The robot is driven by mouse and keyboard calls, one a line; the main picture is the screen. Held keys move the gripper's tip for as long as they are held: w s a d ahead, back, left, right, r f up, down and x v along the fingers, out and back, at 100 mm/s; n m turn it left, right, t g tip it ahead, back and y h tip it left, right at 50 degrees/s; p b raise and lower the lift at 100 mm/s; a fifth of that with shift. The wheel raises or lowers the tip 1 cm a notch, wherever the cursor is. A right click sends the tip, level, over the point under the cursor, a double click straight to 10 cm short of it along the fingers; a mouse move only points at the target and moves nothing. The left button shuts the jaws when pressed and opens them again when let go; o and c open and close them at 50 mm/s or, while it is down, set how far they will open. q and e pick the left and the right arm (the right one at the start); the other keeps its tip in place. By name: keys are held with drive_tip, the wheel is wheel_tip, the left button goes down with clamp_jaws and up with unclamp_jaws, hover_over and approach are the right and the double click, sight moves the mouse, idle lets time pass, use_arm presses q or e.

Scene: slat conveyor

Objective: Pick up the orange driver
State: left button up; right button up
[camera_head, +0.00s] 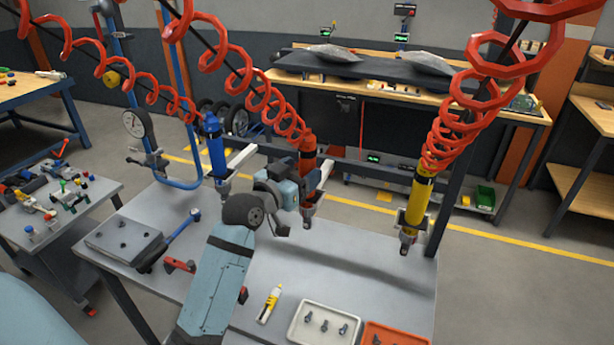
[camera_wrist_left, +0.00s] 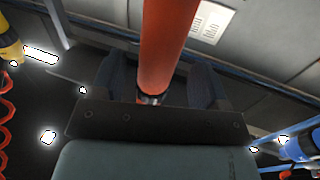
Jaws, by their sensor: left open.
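The orange driver (camera_head: 307,146) hangs upright from a red coiled hose above the workbench; its metal tip shows below my gripper. My left gripper (camera_head: 308,184) comes in from the left at the driver's body and hides part of it. In the left wrist view, the orange driver (camera_wrist_left: 166,45) runs between the two dark fingers of my left gripper (camera_wrist_left: 160,85). The fingers are open, one on each side, and a gap seems to show beside the driver. My right gripper is not in view.
A blue driver (camera_head: 215,150) hangs to the left and a yellow driver (camera_head: 418,205) to the right. On the workbench (camera_head: 350,270) are a torque wrench (camera_head: 180,232), a grey plate (camera_head: 122,243), a yellow-and-white tool (camera_head: 269,304), a white tray (camera_head: 296,333) and an orange tray (camera_head: 368,338).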

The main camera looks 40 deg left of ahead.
sight(313, 164)
use_arm(q)
drive_tip(key=w, duration=0.3)
drive_tip(key=w+p, duration=0.1)
drive_tip(key=shift+w+d, duration=0.15)
drive_tip(key=shift+d, duration=0.1)
drive_tip(key=shift+c, duration=1.2)
drive_tip(key=shift+r, duration=0.1)
drive_tip(key=c, duration=1)
